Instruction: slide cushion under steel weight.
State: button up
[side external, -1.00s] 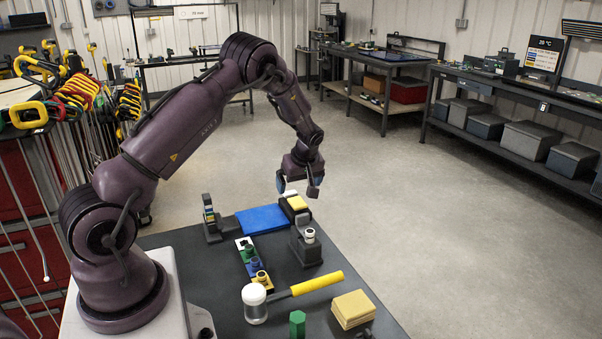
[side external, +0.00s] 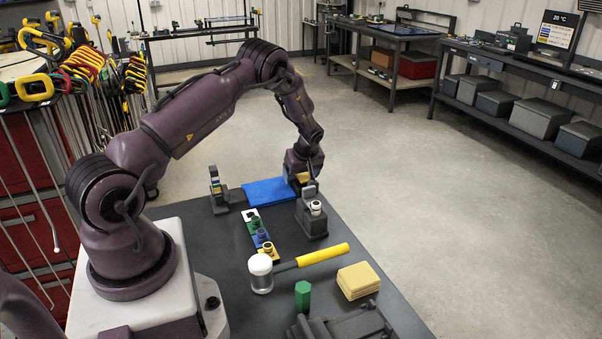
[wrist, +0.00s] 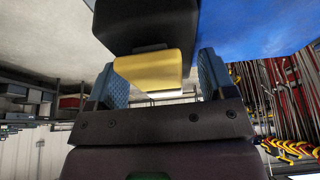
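My gripper (side external: 304,178) is low at the far end of the table, beside a dark stand (side external: 312,220). In the wrist view my gripper (wrist: 162,85) has its blue fingers apart, either side of a yellow block (wrist: 155,70), probably the cushion. The left finger looks close to it or touching. A narrow gap shows at the right finger. A dark rounded block (wrist: 145,22) lies just beyond the yellow one; I cannot tell whether this is the steel weight.
A blue mat (side external: 266,191) lies left of the gripper. A strip of coloured pegs (side external: 263,235), a yellow-handled mallet (side external: 310,256), a green hexagonal block (side external: 302,296) and yellow pads (side external: 358,280) lie nearer. A small upright rack (side external: 216,190) stands at left.

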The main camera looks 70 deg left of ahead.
aim_at(284, 183)
jog(key=c, duration=0.7)
jog(key=shift+s, duration=2.25)
jog(key=shift+c, duration=0.2)
jog(key=o, duration=1.2)
jog(key=shift+r, duration=0.1)
